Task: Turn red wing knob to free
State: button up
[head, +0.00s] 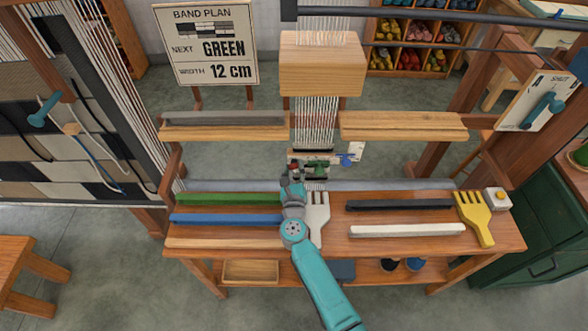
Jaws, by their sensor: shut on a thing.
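My gripper (313,168) is at the middle of the loom, just below the hanging white warp threads. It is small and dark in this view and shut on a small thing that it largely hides. The red wing knob does not show clearly; a little reddish colour shows by the gripper, and the knob appears to be what it holds. I cannot read the knob's angle. A blue knob (345,159) sits just right of the gripper, in front of a white plate (357,149).
A grey bar (410,184) crosses behind the bench (405,215). Green (230,199) and blue (225,219) bars lie left of my arm; a white comb (317,215) is close beside it. A yellow comb (474,218) lies at right. A teal handle (545,108) is on the right post.

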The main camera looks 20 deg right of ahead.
jog(key=n, duration=0.7)
jog(key=shift+a, duration=0.1)
jog(key=n, duration=0.7)
jog(key=shift+f, duration=0.15)
jog(key=shift+n, duration=0.3)
jog(key=o, duration=1.1)
jog(key=shift+o, duration=0.2)
jog(key=v, duration=1.2)
